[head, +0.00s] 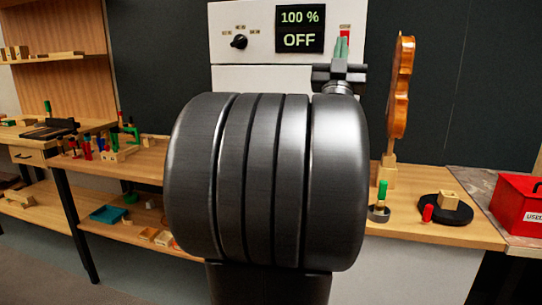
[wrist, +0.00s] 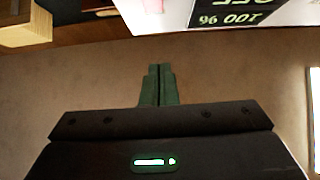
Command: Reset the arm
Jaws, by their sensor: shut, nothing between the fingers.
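My gripper (wrist: 155,72) shows in the wrist view with its two green fingers together and nothing between them. In the head view the gripper (head: 342,42) is small, above my large dark arm link, in front of the white panel. The fingers point up there and touch nothing that I can make out. My arm link hides the middle of the bench in the head view.
A white machine (head: 225,45) has a black knob (head: 239,42) and a display (head: 299,29) reading "100 %" and "OFF". A violin (head: 401,85) stands upright on a wooden post at right. A red box (head: 518,205) is far right. Clamps and blocks crowd the left bench (head: 148,168).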

